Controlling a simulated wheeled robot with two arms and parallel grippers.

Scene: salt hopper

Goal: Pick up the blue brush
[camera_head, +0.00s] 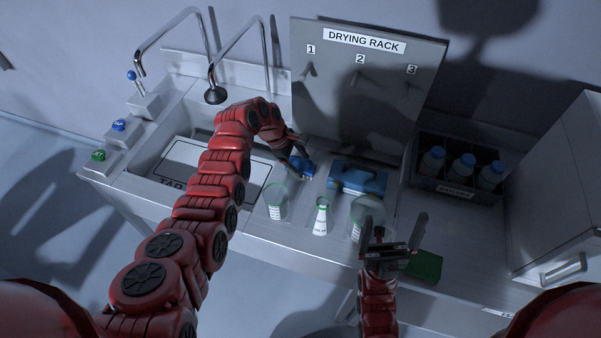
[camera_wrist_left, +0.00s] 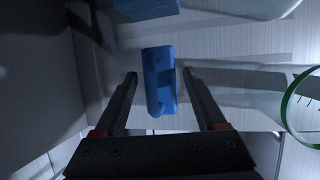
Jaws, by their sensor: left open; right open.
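The blue brush (camera_head: 303,166) is a small blue block on the counter, just left of a larger blue box. In the left wrist view the brush (camera_wrist_left: 155,65) lies between and just beyond the two fingertips. My left gripper (camera_head: 297,154) is over the brush in the head view, its fingers partly hidden by the arm. In its wrist view the left gripper (camera_wrist_left: 160,76) is open, with a gap on each side of the brush. My right gripper (camera_head: 394,222) is open and empty, above the counter's front right.
A blue box (camera_head: 358,179) stands right of the brush. A beaker (camera_head: 276,202), a flask (camera_head: 321,217) and another beaker (camera_head: 366,214) stand in front. The drying rack (camera_head: 350,110) rises behind. A bottle crate (camera_head: 452,193) and a green block (camera_head: 424,266) are at right.

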